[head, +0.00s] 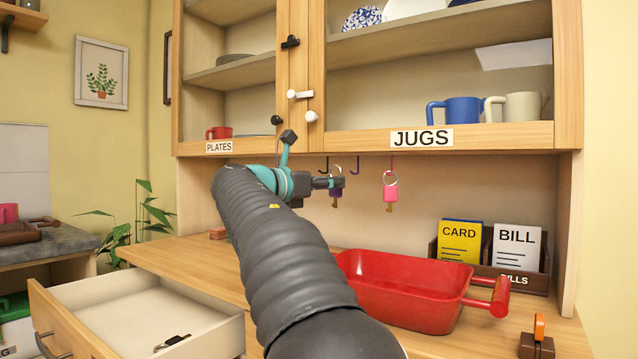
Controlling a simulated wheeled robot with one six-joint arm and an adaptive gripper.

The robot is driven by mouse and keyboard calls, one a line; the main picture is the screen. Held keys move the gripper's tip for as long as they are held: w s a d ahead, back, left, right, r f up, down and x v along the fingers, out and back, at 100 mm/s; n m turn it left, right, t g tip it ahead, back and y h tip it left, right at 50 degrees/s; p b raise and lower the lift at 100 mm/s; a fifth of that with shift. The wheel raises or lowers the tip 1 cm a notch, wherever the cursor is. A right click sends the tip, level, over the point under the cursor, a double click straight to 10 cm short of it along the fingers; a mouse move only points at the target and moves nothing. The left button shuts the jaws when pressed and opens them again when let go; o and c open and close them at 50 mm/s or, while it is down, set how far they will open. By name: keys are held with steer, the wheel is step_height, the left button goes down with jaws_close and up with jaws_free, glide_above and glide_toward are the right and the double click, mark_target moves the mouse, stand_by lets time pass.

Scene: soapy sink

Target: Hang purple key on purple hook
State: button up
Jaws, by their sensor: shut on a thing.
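The purple key (337,189) hangs upright on a ring below the cupboard. My gripper (331,183) is shut on it, with the jaw tips at the key's head and ring. The purple hook (355,166) hangs under the cupboard just right of the key. The key's ring appears left of the hook and apart from it in this view, though depth is hard to judge. Part of the key's head is hidden by my jaws.
A pink key (390,193) hangs on a hook to the right. A dark hook (323,165) is just left. A red basin (405,290) stands below on the counter. A drawer (130,318) is open at lower left. The cupboard's bottom edge (500,137) is just above.

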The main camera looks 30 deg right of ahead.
steer(key=w+d+f+p, duration=0.1)
steer(key=w+d, duration=0.2)
steer(key=d, duration=0.6)
steer(key=shift+w+f, duration=0.25)
stand_by(0.9)
steer(key=shift+f, duration=0.2)
stand_by(0.6)
steer(key=o, duration=1)
